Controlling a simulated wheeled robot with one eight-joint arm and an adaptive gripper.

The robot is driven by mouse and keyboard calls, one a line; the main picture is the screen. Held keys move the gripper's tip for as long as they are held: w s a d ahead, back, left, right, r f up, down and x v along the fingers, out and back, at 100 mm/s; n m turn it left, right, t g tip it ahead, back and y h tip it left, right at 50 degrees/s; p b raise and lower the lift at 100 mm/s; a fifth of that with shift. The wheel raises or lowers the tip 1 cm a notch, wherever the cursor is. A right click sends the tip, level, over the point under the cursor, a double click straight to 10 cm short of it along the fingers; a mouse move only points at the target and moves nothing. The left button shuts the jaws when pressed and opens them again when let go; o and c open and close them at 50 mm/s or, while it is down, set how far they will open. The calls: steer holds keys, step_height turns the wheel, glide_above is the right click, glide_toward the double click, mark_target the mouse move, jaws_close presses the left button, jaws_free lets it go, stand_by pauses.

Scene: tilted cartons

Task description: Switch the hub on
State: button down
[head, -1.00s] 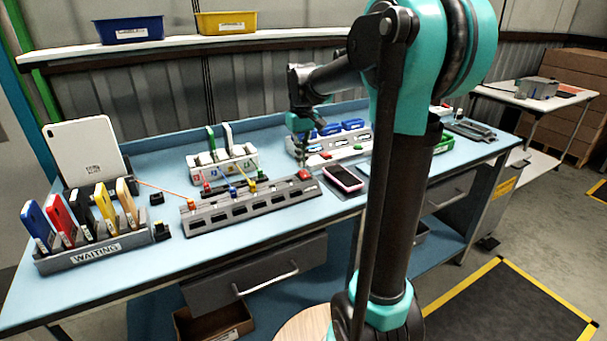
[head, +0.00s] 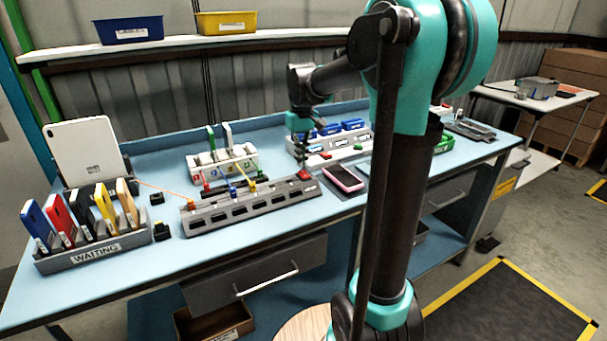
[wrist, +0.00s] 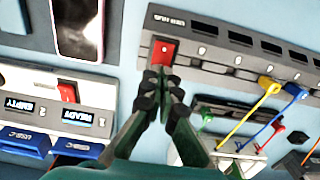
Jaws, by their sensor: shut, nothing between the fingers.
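The hub (head: 235,212) is a long grey strip with a row of dark slots, lying on the blue bench. Its red switch (head: 304,175) sits at its right end in the head view. In the wrist view the hub (wrist: 210,62) runs along the upper right and the red switch (wrist: 163,51) is at its left end. My gripper (wrist: 160,74) is shut and empty, its fingertips at the near edge of the red switch in that view. I cannot tell whether they touch it. In the head view my gripper (head: 303,160) points down just above the switch.
A pink-edged phone (head: 343,179) lies right of the hub. A grey and white station (wrist: 45,88) with another red switch and small displays stands close by. Yellow, blue and red plugs on cables (wrist: 258,97) cross behind the hub. Upright devices fill the WAITING rack (head: 95,254) at left.

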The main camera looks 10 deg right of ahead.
mark_target(302, 172)
steer(key=shift+f, duration=1.1)
stand_by(0.6)
steer(key=shift+r, duration=3.5)
steer(key=shift+s, duration=0.1)
